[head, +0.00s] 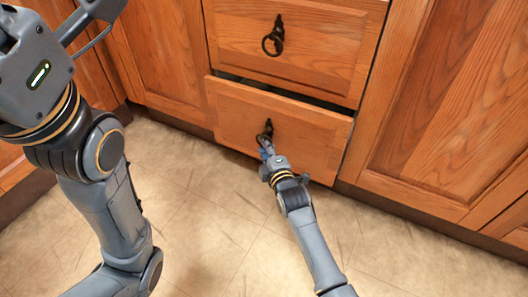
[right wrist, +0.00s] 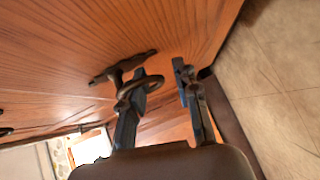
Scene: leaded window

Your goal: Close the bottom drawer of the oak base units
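The bottom drawer (head: 275,128) of the oak base units stands a little open in the head view, with a dark gap along its top edge. Its front carries a dark ring pull, which shows in the right wrist view (right wrist: 140,88). My right gripper (head: 266,146) is at this pull, low in front of the drawer. In the right wrist view its two fingers (right wrist: 158,100) are apart. One finger overlaps the ring; I cannot tell whether it passes through it. The other finger is clear of the ring, close to the drawer front. My left gripper is outside the head view.
A shut upper drawer (head: 330,45) with its own ring pull (head: 273,36) is above. Oak cupboard doors stand on both sides, at left (head: 165,60) and right (head: 450,100). The tiled floor (head: 215,225) in front is clear apart from my arms.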

